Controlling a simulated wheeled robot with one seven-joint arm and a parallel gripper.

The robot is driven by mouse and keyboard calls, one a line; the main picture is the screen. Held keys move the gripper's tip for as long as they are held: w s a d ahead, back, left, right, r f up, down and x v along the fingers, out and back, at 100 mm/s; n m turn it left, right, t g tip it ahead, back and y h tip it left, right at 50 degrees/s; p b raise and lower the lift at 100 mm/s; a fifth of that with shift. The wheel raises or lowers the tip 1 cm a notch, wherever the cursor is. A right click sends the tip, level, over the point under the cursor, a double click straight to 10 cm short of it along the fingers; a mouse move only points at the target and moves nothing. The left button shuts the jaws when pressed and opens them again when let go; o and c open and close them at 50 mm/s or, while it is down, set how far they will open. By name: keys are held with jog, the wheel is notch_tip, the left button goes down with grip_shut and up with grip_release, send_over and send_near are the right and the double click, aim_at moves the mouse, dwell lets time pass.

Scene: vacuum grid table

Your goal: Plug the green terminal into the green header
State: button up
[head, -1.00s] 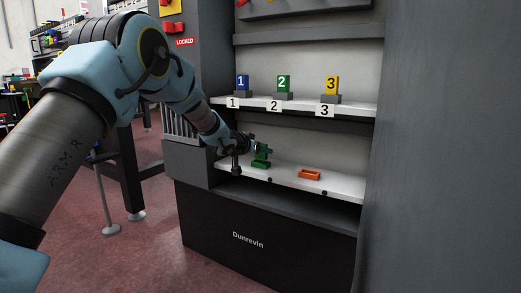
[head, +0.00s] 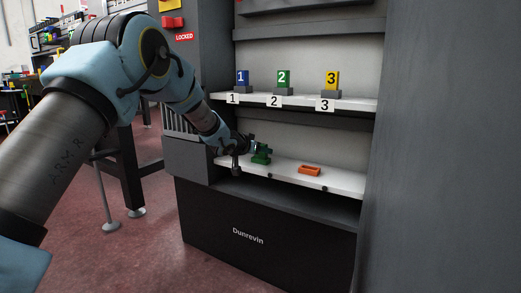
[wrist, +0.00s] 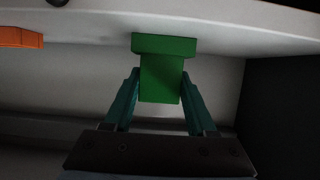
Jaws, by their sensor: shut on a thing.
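The green terminal (wrist: 161,80) is a small block between the two teal fingers of my gripper (wrist: 160,88), which is shut on it. A wider green piece, which looks like the green header (wrist: 165,44), meets the block's far end in the wrist view. In the head view my gripper (head: 251,148) is low over the left part of the lower shelf. The terminal (head: 263,149) sits directly above the header (head: 260,160), and they look touching or nearly so. I cannot tell whether the terminal is seated.
An orange header (head: 309,170) lies to the right on the lower white shelf (head: 343,183), apart from the gripper; it also shows in the wrist view (wrist: 20,37).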

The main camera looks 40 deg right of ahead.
jog(key=shift+f+b, duration=0.3)
jog(key=shift+f, duration=0.4)
jog(key=o, duration=1.4)
jog(key=shift+o, duration=0.2)
jog(key=p+v, duration=0.3)
jog(key=v, duration=0.7)
jog(key=shift+a+r, duration=0.2)
jog(key=shift+a, duration=0.15)
